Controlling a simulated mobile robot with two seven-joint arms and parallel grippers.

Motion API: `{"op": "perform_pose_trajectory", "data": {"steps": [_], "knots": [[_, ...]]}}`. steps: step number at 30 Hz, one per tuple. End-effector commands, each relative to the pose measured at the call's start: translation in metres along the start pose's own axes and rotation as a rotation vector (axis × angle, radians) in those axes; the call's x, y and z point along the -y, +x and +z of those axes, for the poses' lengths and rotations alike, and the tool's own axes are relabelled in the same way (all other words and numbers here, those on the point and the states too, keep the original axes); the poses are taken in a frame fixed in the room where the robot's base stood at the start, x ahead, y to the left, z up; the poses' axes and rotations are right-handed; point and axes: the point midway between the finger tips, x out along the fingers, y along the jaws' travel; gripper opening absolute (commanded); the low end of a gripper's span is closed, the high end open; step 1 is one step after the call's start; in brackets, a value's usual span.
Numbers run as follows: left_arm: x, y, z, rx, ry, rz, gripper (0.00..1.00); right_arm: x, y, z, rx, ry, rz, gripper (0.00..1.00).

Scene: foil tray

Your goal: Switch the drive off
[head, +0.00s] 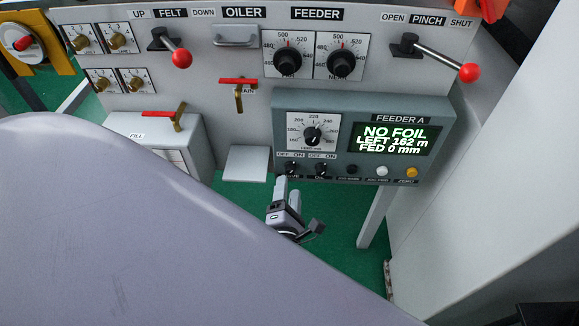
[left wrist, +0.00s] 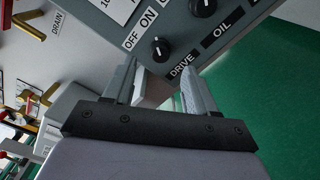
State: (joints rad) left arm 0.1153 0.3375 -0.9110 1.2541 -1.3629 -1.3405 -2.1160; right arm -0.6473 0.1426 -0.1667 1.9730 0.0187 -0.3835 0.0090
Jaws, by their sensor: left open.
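The drive switch (head: 291,168) is a small black rotary knob at the lower left of the grey FEEDER A box (head: 460,108), with OFF and ON printed above it. In the left wrist view the drive knob (left wrist: 161,48) shows between the OFF ON label and the DRIVE label. I cannot tell for sure which way its mark points. My left gripper (head: 287,184) is open and empty, just below the knob and apart from it. Its two fingers (left wrist: 160,82) point at the knob in the left wrist view. My right gripper is not in view.
A similar OIL switch (head: 321,169) sits close right of the drive knob. The display (head: 394,139) reads NO FOIL, LEFT 162 m, FED 0 mm. A red drain handle (head: 239,82) and a pale block (head: 247,163) are to the left. Green floor lies below.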

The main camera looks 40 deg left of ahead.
Motion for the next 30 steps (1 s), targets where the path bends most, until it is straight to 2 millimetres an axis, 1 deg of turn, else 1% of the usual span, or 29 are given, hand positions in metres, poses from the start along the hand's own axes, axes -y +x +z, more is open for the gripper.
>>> {"op": "perform_pose_trajectory", "data": {"steps": [1,3,6,9,13,20,21,23,24,25,30], "knots": [[0.0,0.01,0.0,0.001,0.0,0.003,0.57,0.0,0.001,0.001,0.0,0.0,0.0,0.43],[0.0,0.021,-0.001,0.001,0.0,0.003,0.57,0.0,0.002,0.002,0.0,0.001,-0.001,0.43],[0.001,0.035,-0.001,-0.001,-0.002,0.001,0.57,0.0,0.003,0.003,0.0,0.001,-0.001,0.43],[0.001,0.044,0.0,0.0,-0.004,0.0,0.57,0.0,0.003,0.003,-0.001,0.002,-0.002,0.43],[0.001,0.05,-0.001,-0.002,-0.004,-0.002,0.57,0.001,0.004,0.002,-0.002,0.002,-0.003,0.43],[0.001,0.05,-0.001,-0.002,-0.005,-0.003,0.57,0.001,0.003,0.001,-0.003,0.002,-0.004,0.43],[0.001,0.05,-0.001,-0.002,-0.005,-0.003,0.44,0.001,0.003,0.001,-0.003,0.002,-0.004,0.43],[0.001,0.05,-0.001,-0.002,-0.005,-0.003,0.24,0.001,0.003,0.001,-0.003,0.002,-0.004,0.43],[0.001,0.05,-0.001,-0.002,-0.005,-0.003,0.11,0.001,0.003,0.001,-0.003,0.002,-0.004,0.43],[0.001,0.05,-0.001,-0.002,-0.005,-0.003,0.01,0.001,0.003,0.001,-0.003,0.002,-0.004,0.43],[0.001,0.05,-0.001,-0.002,-0.008,-0.003,0.01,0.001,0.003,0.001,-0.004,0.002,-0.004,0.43]]}}
